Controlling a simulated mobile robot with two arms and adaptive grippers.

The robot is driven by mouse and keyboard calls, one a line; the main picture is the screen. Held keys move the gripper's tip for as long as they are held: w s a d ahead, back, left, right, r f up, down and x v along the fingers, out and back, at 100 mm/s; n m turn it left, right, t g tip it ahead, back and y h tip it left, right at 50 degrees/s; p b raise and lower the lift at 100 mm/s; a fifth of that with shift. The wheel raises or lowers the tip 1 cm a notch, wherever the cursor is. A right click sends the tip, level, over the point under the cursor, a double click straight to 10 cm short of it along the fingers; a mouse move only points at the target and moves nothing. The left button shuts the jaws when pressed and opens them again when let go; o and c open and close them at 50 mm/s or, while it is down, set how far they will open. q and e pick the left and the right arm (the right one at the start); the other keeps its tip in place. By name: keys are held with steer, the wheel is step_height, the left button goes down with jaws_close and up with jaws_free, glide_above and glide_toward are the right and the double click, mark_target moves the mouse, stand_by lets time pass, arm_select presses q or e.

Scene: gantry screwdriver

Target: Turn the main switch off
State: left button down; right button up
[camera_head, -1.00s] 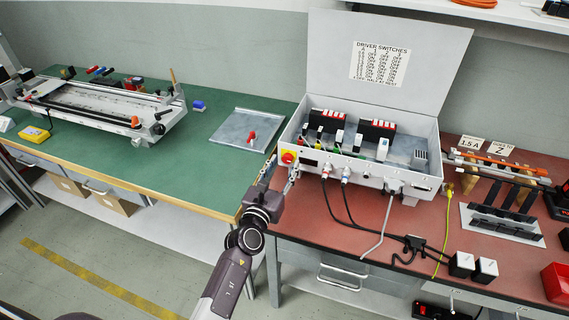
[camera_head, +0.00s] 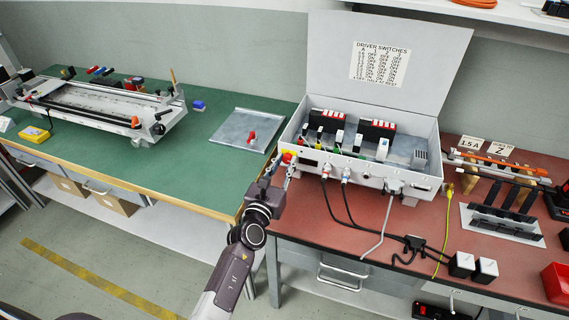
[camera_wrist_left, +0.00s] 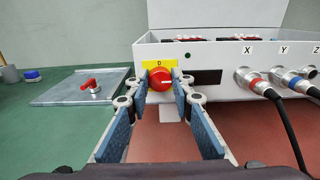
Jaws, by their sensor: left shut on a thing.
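The main switch is a red round knob (camera_wrist_left: 161,79) on a yellow plate (camera_wrist_left: 160,65) at the left end of the grey control box's front (camera_head: 330,171). A thin light mark on the knob looks about level. One character, perhaps a D or 0, stands on the plate above it. My left gripper (camera_wrist_left: 162,85) is shut on the knob, with one blue-padded finger on each side. In the head view the left gripper (camera_head: 282,166) reaches the box's front left corner and partly hides the switch. My right gripper is not in view.
Cables run from connectors right of the switch, marked X, Y and Z. The box's lid (camera_head: 420,60) stands open. A metal plate (camera_head: 232,140) with a red-handled part (camera_head: 251,136) lies on the green bench to the left. Bare floor lies in front.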

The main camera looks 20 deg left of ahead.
arm_select(q)
steer(key=n, duration=0.4)
steer(key=shift+p, duration=0.4)
steer(key=n, duration=0.4)
steer(key=shift+a+f+n, duration=0.1)
steer(key=shift+n, duration=0.3)
steer(key=n, duration=0.8)
steer(key=shift+f+n, duration=0.1)
steer(key=shift+n, duration=0.3)
steer(key=c, duration=1.7)
jaws_free()
